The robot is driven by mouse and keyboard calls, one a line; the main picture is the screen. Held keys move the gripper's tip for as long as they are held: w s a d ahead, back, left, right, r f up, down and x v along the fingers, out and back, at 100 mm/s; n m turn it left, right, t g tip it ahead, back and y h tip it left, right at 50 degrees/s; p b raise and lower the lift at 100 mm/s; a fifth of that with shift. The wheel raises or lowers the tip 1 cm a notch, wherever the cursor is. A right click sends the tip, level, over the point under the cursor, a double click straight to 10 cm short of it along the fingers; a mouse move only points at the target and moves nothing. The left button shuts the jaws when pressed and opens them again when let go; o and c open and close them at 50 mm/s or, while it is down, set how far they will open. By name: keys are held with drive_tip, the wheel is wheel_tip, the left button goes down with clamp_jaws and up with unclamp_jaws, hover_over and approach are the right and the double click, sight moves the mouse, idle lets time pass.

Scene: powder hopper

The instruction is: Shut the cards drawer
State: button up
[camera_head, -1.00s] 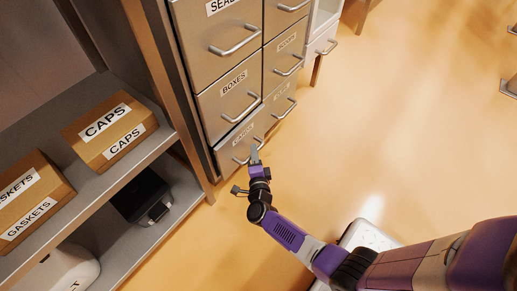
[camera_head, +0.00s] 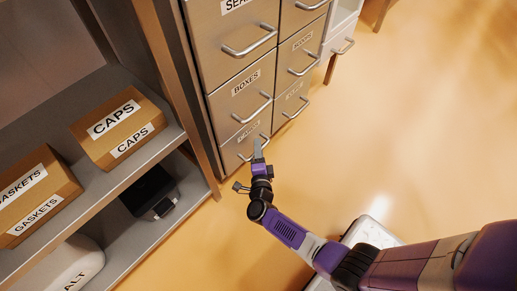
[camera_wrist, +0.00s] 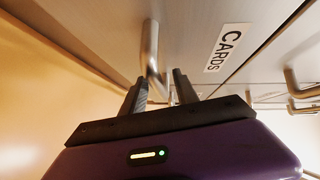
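The cards drawer (camera_head: 235,159) is the low drawer in the left column of the grey cabinet, below the boxes drawer. In the head view its front looks about level with the cabinet face, but my gripper hides part of it. The wrist view shows its CARDS label (camera_wrist: 229,47) and silver bar handle (camera_wrist: 151,48) close up. My gripper (camera_wrist: 160,84) is open, its two dark fingers apart and pointing at the drawer front near the handle. Whether they touch it I cannot tell. In the head view my gripper (camera_head: 258,149) covers part of the handle.
The boxes drawer (camera_head: 229,105) is above, with more drawers to the right. A shelf unit (camera_head: 187,205) on the left holds a caps box (camera_head: 118,127), a gaskets box (camera_head: 35,190) and a black item (camera_head: 148,191). The orange floor at right is mostly clear.

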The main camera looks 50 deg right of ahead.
drive_tip(key=p+v, duration=0.3)
drive_tip(key=v, duration=0.4)
drive_tip(key=shift+s+a, duration=0.25)
drive_tip(key=shift+a, duration=0.1)
drive_tip(key=s+a+r+n+t+y, duration=0.5)
drive_tip(key=s+a+r+n+y, duration=0.3)
drive_tip(key=s+r+n, duration=0.6)
drive_tip(key=s+a+r+n+g+y, duration=0.2)
drive_tip(key=s+a+r+n+y, duration=0.15)
drive_tip(key=s+r+n, duration=1.05)
wheel_tip(320, 180, up, 40)
drive_tip(key=w+m+p, duration=0.2)
drive_tip(key=p, duration=3.5)
drive_tip(key=shift+a+m, duration=0.3)
drive_tip(key=shift+m, duration=0.1)
drive_tip(key=shift+f, duration=0.1)
